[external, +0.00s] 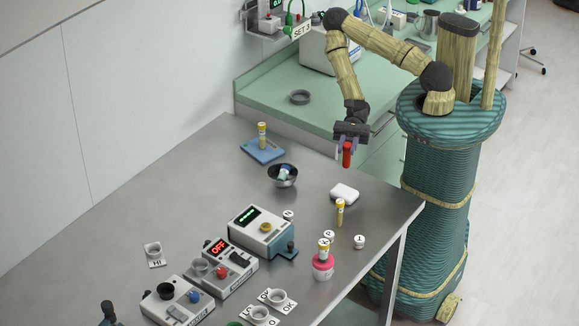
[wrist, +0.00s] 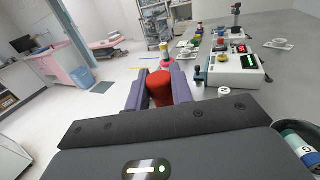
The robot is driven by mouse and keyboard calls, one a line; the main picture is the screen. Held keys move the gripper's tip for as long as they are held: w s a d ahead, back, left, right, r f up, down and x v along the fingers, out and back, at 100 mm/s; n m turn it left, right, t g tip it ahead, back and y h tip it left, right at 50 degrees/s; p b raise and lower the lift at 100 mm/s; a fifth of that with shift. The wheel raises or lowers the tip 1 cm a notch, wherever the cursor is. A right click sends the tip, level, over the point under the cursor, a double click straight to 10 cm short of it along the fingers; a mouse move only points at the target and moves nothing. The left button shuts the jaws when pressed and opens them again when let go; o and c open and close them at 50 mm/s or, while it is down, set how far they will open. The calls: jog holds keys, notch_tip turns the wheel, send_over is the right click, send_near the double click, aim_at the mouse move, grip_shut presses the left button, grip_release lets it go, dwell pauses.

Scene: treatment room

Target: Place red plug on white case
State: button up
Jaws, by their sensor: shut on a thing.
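My gripper (external: 347,146) is shut on the red plug (external: 347,155) and holds it in the air above the table's far right part. In the wrist view the red plug (wrist: 160,88) sits between the two fingers of my gripper (wrist: 160,90). The white case (external: 344,193) is a small, flat, rounded box lying on the grey table, below the plug in the external view. The plug is apart from the case. I cannot make out the white case in the wrist view.
A metal bowl (external: 283,175) and a blue pad (external: 263,151) lie to the left. A white device with a green display (external: 262,231) stands nearer the camera. Bare table (external: 200,190) lies at left.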

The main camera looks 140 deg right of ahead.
aim_at(346, 161)
notch_tip(346, 161, down, 5)
jog(key=shift+f, duration=0.1)
dwell(0.3)
jog(key=shift+f, duration=2.1)
jog(key=shift+f, duration=0.2)
jog(key=o, duration=0.9)
jog(key=shift+r, duration=0.1)
